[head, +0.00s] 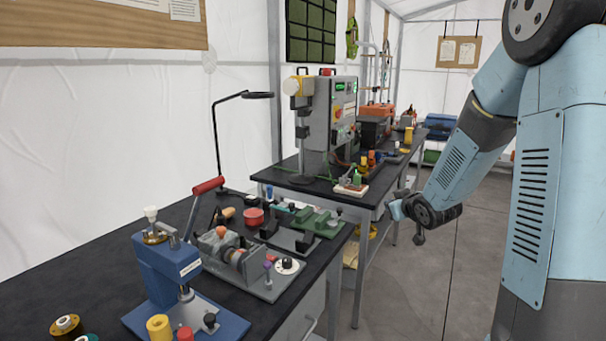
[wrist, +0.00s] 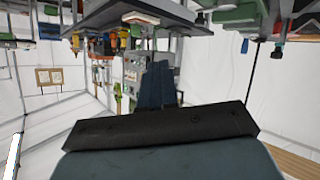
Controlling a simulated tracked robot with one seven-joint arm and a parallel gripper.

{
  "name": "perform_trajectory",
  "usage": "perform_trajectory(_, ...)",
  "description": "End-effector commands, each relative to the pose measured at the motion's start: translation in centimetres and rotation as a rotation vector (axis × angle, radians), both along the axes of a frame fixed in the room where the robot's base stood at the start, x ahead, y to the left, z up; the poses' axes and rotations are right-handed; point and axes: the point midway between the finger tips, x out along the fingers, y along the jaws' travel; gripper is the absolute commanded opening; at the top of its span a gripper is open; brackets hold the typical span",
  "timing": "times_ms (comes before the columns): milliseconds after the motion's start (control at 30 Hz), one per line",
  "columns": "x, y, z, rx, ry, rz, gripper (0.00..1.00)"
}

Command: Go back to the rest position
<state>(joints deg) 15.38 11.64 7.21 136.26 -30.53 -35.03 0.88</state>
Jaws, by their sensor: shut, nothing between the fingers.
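My gripper shows in the wrist view, where its two dark fingers (wrist: 157,68) lie side by side with no gap and hold nothing. The wide black gripper body crosses the lower middle of that view. In the head view, my blue-grey arm hangs down at the right, its bent lower end in the air over the aisle, just right of the benches. The fingers cannot be made out clearly there. The wrist view is upside down, with the benches at the top. My gripper appears apart from everything around it.
A black-topped bench (head: 60,275) at the left carries a blue press (head: 170,280), a grey fixture (head: 240,262) and a green fixture (head: 310,220). A farther bench holds a tall grey machine (head: 332,115). The grey floor (head: 415,290) of the aisle is clear. White tent walls stand behind.

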Motion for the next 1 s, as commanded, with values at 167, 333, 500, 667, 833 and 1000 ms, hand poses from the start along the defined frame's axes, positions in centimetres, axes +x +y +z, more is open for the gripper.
perform_trajectory(167,-2.9,-0.6,3.6,-0.048,0.069,-0.089,0.00)
perform_trajectory(333,-6.4,-1.0,6.3,-0.068,0.144,-0.173,0.00)
perform_trajectory(500,-10.6,-1.2,8.7,-0.066,0.221,-0.250,0.00)
perform_trajectory(667,-15.1,-1.0,10.6,-0.046,0.299,-0.309,0.00)
perform_trajectory(833,-20.2,-0.5,12.1,-0.010,0.384,-0.355,0.00)
perform_trajectory(1000,-25.8,0.5,13.0,0.037,0.477,-0.380,0.00)
